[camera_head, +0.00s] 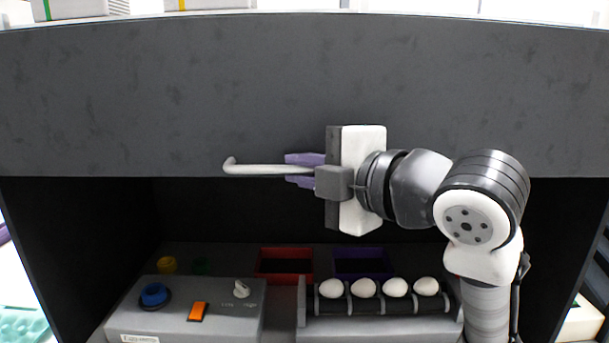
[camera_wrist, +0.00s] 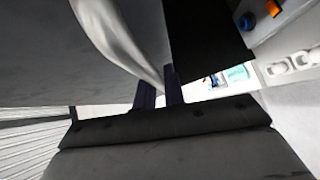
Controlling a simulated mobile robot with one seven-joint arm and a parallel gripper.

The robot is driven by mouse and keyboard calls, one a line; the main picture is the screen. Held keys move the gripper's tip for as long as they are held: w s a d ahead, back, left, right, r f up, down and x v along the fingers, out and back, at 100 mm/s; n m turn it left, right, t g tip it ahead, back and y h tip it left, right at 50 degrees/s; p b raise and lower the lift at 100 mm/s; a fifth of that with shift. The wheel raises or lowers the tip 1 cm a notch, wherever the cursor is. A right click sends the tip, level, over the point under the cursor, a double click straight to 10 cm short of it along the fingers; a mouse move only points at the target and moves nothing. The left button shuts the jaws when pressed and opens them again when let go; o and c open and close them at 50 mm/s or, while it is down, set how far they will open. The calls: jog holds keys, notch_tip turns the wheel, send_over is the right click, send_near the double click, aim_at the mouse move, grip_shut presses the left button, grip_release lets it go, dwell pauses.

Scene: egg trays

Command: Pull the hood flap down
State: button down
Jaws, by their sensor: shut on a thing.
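The hood flap (camera_head: 200,90) is a wide dark grey panel across the upper part of the head view. A pale bar handle (camera_head: 255,170) runs sideways along its lower edge. My gripper (camera_head: 303,170) has its purple fingers shut on the handle, toward its right part, one finger above and one below. In the wrist view the fingers (camera_wrist: 160,90) close on the pale handle (camera_wrist: 125,40). The right end of the handle is hidden behind my gripper. The space under the flap is open.
Under the flap stand a control box (camera_head: 180,320) with a blue button, orange switch and knob, and a roller rack (camera_head: 302,320) with several white eggs. A red tray (camera_head: 285,278) and a purple tray (camera_head: 362,276) lie behind.

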jog(key=c, duration=1.5)
grip_release()
jog(key=shift+w, duration=0.25)
jog(key=shift+s, duration=0.1)
jog(key=b+v, duration=0.3)
jog(key=v, duration=1)
jog(key=shift+s+d+r+b, duration=0.15)
jog(key=shift+s+d+b, duration=0.1)
jog(key=shift+s+b, duration=0.1)
